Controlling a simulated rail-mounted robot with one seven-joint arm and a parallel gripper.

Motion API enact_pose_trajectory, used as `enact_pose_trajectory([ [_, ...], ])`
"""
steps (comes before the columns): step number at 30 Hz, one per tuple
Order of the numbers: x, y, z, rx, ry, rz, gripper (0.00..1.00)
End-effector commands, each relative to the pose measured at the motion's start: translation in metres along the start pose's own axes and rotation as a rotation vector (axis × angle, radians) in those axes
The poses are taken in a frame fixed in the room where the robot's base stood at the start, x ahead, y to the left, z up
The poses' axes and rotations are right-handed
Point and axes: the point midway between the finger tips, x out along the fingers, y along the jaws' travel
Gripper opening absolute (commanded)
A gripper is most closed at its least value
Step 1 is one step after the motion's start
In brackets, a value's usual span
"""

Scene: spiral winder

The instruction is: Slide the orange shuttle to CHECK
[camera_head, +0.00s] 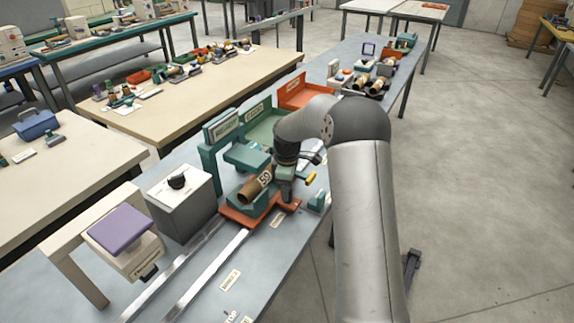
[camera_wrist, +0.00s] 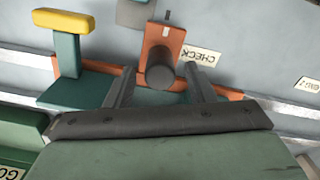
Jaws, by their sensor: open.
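The orange shuttle (camera_head: 240,217) sits on the rails at the station in the head view, carrying a teal cradle and a brown tube (camera_head: 254,187) marked with a number. Its orange tab with a dark round knob (camera_wrist: 160,72) shows in the wrist view. The CHECK label (camera_wrist: 203,58) lies beside the tab, on its right. My gripper (camera_wrist: 158,80) is open, with one finger on each side of the knob; I cannot tell whether either touches it. In the head view my gripper (camera_head: 288,186) is over the shuttle's right end and hides part of it.
Two metal rails (camera_head: 200,275) run toward the lower left, past a label (camera_head: 230,280). A yellow-handled lever (camera_wrist: 65,30) stands left of my fingers. A grey box (camera_head: 182,205), a purple-topped stand (camera_head: 122,230), a green tray (camera_head: 268,125) and an orange tray (camera_head: 303,92) stand nearby.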

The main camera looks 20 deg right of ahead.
Motion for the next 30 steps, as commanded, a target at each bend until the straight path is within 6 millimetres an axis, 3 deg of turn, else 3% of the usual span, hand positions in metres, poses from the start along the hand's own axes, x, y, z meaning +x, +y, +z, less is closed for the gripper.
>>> enact_pose_trajectory([
  [12, -0.100, 0.001, 0.000, 0.000, 0.002, 0.006, 0.49],
  [18, -0.138, 0.000, -0.001, 0.000, 0.003, 0.004, 0.49],
  [24, -0.157, 0.000, -0.001, 0.000, 0.002, 0.002, 0.49],
  [30, -0.159, -0.001, -0.001, 0.000, 0.001, 0.001, 0.49],
])
